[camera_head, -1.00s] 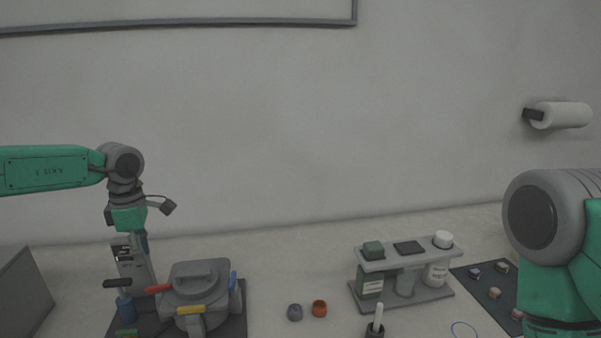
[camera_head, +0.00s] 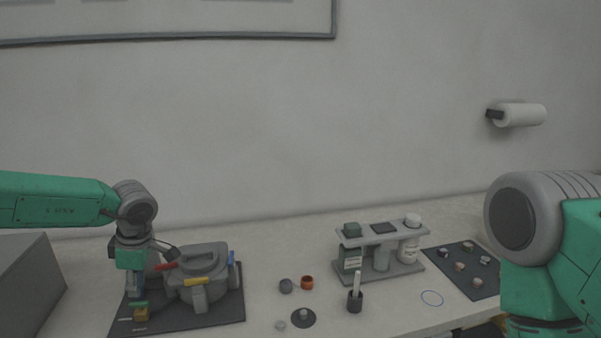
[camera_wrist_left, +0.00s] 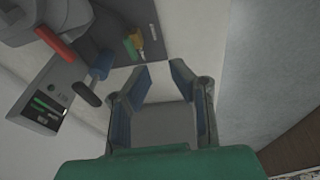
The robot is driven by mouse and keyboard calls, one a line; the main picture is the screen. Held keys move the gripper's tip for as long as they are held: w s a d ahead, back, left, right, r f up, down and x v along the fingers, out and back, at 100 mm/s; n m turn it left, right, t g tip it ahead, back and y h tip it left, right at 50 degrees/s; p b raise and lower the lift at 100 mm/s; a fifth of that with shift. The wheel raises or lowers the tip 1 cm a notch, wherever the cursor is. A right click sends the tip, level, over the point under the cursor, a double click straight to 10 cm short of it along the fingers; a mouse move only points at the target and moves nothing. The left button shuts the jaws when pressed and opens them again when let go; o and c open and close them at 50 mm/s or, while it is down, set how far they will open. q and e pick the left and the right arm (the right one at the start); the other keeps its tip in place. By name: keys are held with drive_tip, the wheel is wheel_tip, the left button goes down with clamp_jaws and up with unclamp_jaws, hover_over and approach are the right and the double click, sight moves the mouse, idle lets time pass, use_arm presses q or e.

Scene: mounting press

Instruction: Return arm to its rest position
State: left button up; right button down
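My left gripper (camera_head: 138,296) hangs at the left end of the bench, in front of the left side of the grey mounting press (camera_head: 203,262). In the left wrist view my left gripper (camera_wrist_left: 160,74) has its two blue-padded fingers apart with nothing between them. The press's red handle (camera_wrist_left: 56,46), its black-knobbed lever (camera_wrist_left: 87,94) and its grey panel (camera_wrist_left: 45,108) lie to the left of the fingers there. In the head view my arm hides the panel. My right arm (camera_head: 540,235) stands at the right edge; its gripper is out of view.
A grey box (camera_head: 30,285) stands at the far left. A purple-grey cup (camera_head: 286,286) and an orange cup (camera_head: 307,282) sit mid-bench. A rack (camera_head: 380,236) with bottles, a dark holder (camera_head: 355,303) and a dark mat (camera_head: 478,283) with several small pieces are to the right.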

use_arm(q)
drive_tip(key=s+d+f+m+t+y, duration=0.1)
drive_tip(key=s+f+m, duration=0.1)
drive_tip(key=f, duration=0.1)
drive_tip(key=s+d+f+m+t, duration=0.1)
drive_tip(key=s+d+f+m, duration=0.1)
drive_tip(key=f+m, duration=0.1)
drive_tip(key=s+d+f+m+t+y, duration=0.1)
drive_tip(key=s+d+f+m, duration=0.1)
drive_tip(key=f, duration=0.2)
drive_tip(key=shift+d+f+t+y, duration=0.25)
drive_tip(key=shift+f+t+y, duration=0.05)
drive_tip(key=shift+f+t, duration=0.1)
drive_tip(key=s+d+f+m+h, duration=0.2)
drive_tip(key=s+f+m, duration=0.3)
drive_tip(key=s, duration=0.4)
drive_tip(key=s+d+f+m+h, duration=0.25)
drive_tip(key=s+f+m, duration=0.2)
drive_tip(key=s, duration=0.55)
drive_tip(key=s+a+m+g, duration=0.2)
drive_tip(key=s+m+g, duration=0.25)
drive_tip(key=s, duration=1.05)
wheel_tip(320, 180, down, 13)
drive_tip(key=b, duration=1.3)
drive_tip(key=shift+w+r+t+h, duration=0.2)
drive_tip(key=shift+w+t+h, duration=0.15)
drive_tip(key=shift+w, duration=0.1)
drive_tip(key=shift+w, duration=0.1)
